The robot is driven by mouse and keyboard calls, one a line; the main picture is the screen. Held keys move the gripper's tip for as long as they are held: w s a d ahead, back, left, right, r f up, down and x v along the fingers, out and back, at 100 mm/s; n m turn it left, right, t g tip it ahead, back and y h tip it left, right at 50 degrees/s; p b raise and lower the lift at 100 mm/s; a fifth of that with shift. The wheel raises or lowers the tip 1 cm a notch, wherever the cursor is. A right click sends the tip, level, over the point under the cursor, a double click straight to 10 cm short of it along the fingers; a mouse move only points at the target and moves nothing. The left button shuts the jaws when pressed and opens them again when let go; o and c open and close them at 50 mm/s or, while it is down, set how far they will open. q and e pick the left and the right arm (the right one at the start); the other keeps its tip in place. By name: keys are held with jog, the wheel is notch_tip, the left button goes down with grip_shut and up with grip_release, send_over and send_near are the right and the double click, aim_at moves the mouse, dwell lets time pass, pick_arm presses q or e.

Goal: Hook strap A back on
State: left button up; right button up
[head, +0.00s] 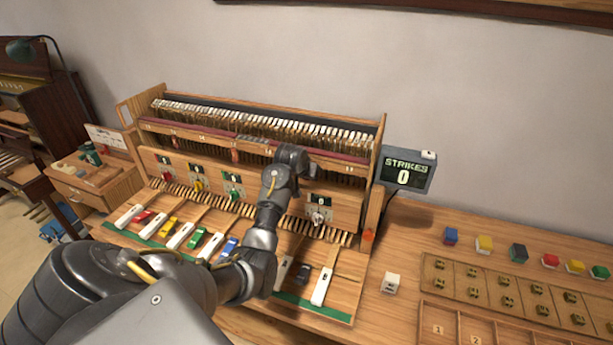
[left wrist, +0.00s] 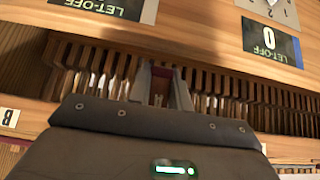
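I cannot make out strap A in either view. The piano action (head: 250,122), with its row of pale hammers, stands along the wall. In the head view my left arm reaches up to the action's front, and its wrist hides the gripper's fingers. In the left wrist view my left gripper (left wrist: 165,88) has its two fingers apart, pointing at a row of upright wooden parts (left wrist: 235,95). A small dark red patch shows between the fingers; I cannot tell if it is a strap or something behind them. My right gripper is not in view.
Keys with coloured pieces lie below the action, including a white key (head: 324,287). LET-OFF plates (left wrist: 270,42) sit on the wooden rail. A STRIKES display (head: 408,172) reads 0. At right are coloured blocks (head: 484,243), a white block (head: 390,283) and a compartment tray (head: 425,300).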

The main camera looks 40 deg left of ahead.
pick_arm(q)
jog(key=o, duration=0.5)
jog(key=shift+c, duration=0.2)
jog(key=b+v, duration=0.3)
jog(key=v, duration=0.7)
jog(key=shift+r, duration=0.35)
jog(key=shift+s+d, duration=0.1)
jog(key=shift+s, duration=0.05)
